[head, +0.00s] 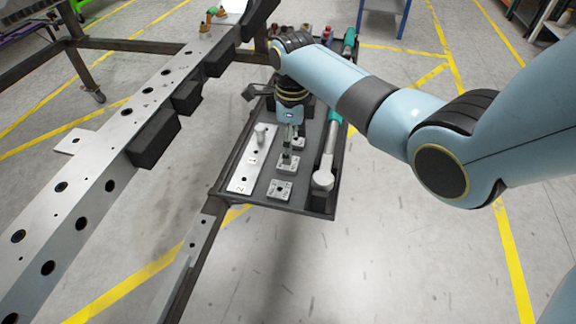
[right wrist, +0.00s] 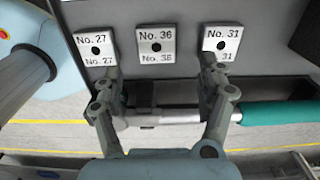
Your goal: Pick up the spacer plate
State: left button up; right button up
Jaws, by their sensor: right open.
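Several small square metal plates with dark centre holes lie in a row in the dark tray (head: 318,205). In the right wrist view three show: No. 27 (right wrist: 96,58), No. 36 (right wrist: 155,58) and No. 31 (right wrist: 221,50). Which of them is the spacer plate I cannot tell. The head view shows the nearest plate (head: 281,182) clear and the middle plate (head: 288,168) just below my gripper. My right gripper (head: 288,148) points down over the row, open and empty. Its fingertips (right wrist: 160,78) are spread on either side of No. 36, partly covering No. 27 and No. 31. My left gripper is out of view.
A wrench with a teal handle (right wrist: 275,112) lies along the tray's right side, close beside the plates. A long numbered plate (head: 243,178) with an upright pin (head: 262,132) lies on the left. A long metal chassis rail (head: 88,180) stands left of the tray.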

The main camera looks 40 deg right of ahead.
jog(key=f+b, duration=0.1)
jog(key=f, duration=0.3)
jog(key=f+b, duration=0.1)
jog(key=shift+w+a+f+b, duration=0.1)
jog(key=shift+a+f+b, duration=0.2)
jog(key=shift+a+f, duration=0.1)
jog(key=shift+r, duration=0.15)
grip_shut()
